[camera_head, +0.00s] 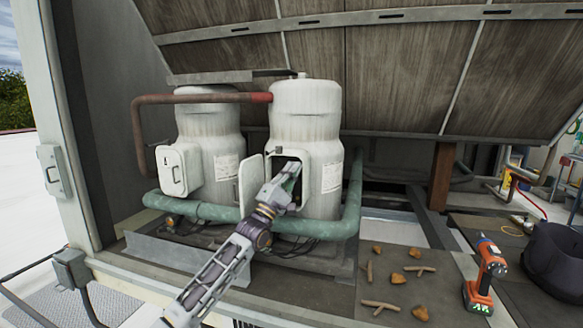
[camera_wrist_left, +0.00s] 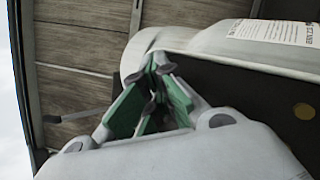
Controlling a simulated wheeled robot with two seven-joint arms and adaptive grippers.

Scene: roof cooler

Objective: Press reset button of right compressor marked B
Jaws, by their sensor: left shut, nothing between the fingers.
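The right compressor (camera_head: 306,112) is a white upright cylinder. Its control box (camera_head: 325,175) is open at the front, with the door (camera_head: 251,182) swung out to the left. I cannot read a B on it. My left gripper (camera_head: 292,178) is shut and empty, with its green-lined fingers at the dark box opening. In the left wrist view, the closed fingers (camera_wrist_left: 158,75) show beside a dark surface. A small round tan disc (camera_wrist_left: 303,111) is on that surface, apart from the fingers; I cannot tell whether it is the reset button. My right gripper is not in view.
The left compressor (camera_head: 208,130) has a closed box (camera_head: 178,170). A green pipe (camera_head: 330,226) runs low in front, and a red-brown pipe (camera_head: 190,99) above. A raised panel (camera_head: 400,75) slopes behind.

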